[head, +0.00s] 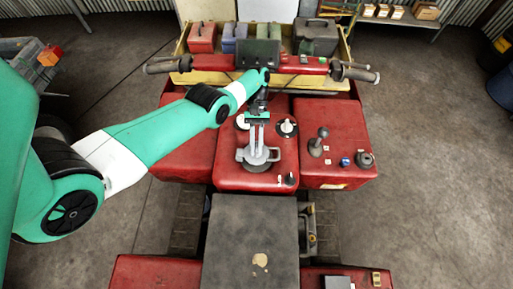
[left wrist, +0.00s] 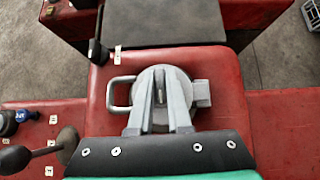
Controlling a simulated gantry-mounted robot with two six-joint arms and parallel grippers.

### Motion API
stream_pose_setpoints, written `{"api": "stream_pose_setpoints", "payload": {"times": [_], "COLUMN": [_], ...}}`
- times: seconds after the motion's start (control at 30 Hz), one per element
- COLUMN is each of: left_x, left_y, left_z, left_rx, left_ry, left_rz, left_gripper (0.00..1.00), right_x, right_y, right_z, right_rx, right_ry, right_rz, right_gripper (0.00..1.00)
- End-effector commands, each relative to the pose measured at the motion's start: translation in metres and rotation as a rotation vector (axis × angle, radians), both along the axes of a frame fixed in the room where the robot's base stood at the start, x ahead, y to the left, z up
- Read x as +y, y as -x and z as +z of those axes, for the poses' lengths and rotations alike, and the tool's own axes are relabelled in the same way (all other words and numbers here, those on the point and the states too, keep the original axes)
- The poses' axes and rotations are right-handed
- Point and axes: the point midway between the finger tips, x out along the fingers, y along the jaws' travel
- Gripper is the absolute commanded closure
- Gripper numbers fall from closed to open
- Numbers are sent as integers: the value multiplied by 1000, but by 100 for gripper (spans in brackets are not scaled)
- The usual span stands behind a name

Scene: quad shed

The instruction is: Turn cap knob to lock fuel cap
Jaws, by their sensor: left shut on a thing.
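The grey round fuel cap (head: 258,164) sits on the red middle tank panel (head: 230,178) of the quad. A loop handle sticks out at one side and a block at the other. In the left wrist view the cap (left wrist: 180,79) is seen from above, with its loop handle (left wrist: 121,93) to the left. My left gripper (head: 258,150) reaches down over the cap. In the left wrist view its two fingers (left wrist: 160,100) are shut on the narrow upright knob (left wrist: 160,92) at the cap's middle. The fingers partly hide the knob. My right gripper is in neither view.
A white dial (head: 287,127) and a black key-like switch (head: 290,179) sit on the same panel. A lever (head: 320,140) and a blue button (head: 345,162) stand on the right panel. Handlebars (head: 300,64) cross behind; the dark seat (head: 252,235) is in front.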

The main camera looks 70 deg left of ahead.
Motion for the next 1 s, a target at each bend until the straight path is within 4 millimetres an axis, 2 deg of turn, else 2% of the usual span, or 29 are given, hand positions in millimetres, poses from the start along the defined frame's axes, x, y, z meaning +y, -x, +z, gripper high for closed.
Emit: {"api": "stream_pose_setpoints", "payload": {"times": [0.13,0.6,0.63,0.77,0.8,1.0], "left_x": [0,0,0,0,0,0], "left_y": [0,0,0,0,0,0], "left_z": [-2,0,0,0,0,0], "left_rx": [-1,-1,-1,0,0,0], "left_ry": [-2,-2,-2,-1,-1,0], "left_rz": [-33,-47,-47,-47,-47,-45], "left_gripper": [100,100,80,57,54,54], "right_x": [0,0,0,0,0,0], "right_y": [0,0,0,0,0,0], "right_z": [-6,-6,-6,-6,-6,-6], "right_rx": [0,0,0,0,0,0], "right_ry": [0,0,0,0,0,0], "right_rz": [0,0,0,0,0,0], "right_gripper": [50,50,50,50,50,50]}}
